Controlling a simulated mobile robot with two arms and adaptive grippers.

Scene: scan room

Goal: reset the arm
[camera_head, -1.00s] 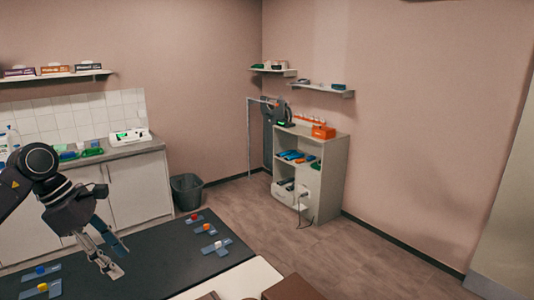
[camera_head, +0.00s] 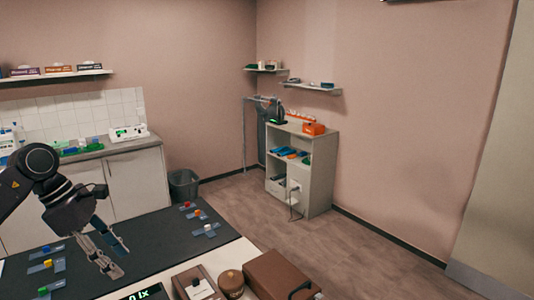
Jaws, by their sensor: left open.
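My left gripper (camera_head: 115,261) comes in from the left and points down over the dark mat (camera_head: 160,240) on the table. Its two fingers are apart and nothing shows between them. I cannot tell how high it is above the mat. My right gripper is not in view.
Blue pieces with coloured knobs lie on the mat, several at the left (camera_head: 47,265) and several at the right (camera_head: 203,230). A brown box (camera_head: 280,275) and a round brown item (camera_head: 231,283) stand at the front. A bin (camera_head: 184,185) and a shelf cabinet (camera_head: 318,175) stand beyond; the floor at right is clear.

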